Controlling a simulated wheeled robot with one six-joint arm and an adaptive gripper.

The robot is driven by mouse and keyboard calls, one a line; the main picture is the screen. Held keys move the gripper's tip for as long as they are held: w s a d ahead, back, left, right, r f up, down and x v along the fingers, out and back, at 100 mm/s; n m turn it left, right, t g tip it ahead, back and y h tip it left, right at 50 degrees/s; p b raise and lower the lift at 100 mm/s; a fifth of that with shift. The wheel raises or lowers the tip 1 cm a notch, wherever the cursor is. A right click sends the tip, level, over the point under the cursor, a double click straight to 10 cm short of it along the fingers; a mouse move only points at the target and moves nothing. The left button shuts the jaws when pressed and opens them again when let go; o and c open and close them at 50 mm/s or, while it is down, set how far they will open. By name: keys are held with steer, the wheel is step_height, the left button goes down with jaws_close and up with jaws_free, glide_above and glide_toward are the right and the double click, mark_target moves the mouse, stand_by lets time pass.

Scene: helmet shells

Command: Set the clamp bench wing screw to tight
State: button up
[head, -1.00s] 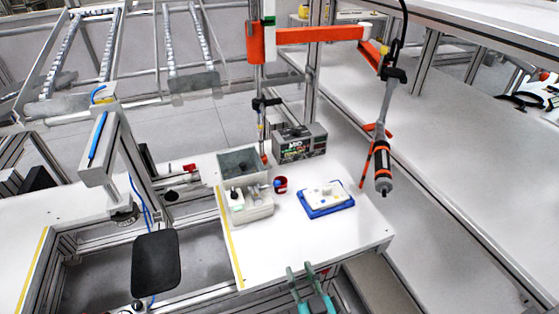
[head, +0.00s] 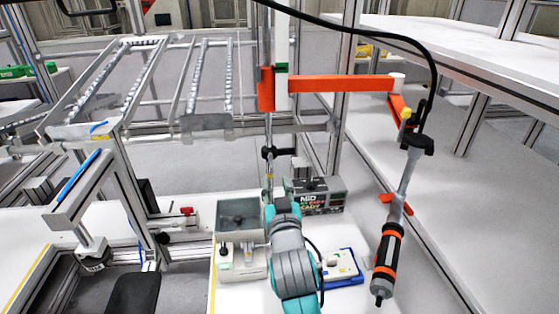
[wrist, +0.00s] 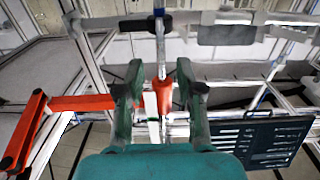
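I cannot pick out the wing screw with certainty in any view. In the head view, a small red part (head: 186,211) and a black round knob (head: 163,238) sit on the metal frame left of the white table; I cannot tell whether either belongs to the clamp bench. A grey upright fixture with a blue strip (head: 84,178) stands farther left. My teal arm reaches over the table in the head view. In the wrist view, my gripper (wrist: 158,88) is open, its two fingers apart. An orange and white post shows between them; nothing appears gripped.
An orange boom (head: 335,84) holds a hanging screwdriver (head: 386,258) to the right. A grey bin (head: 238,207), a parts tray (head: 228,271), a dark printed box (head: 325,207) and a blue tray (head: 354,281) crowd the white table. Roller racks (head: 133,75) stand behind.

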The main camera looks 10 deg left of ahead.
mark_target(271, 160)
steer(key=x, duration=1)
steer(key=shift+w+a, duration=0.1)
steer(key=shift+w, duration=0.25)
steer(key=shift+c, duration=0.2)
jaws_close()
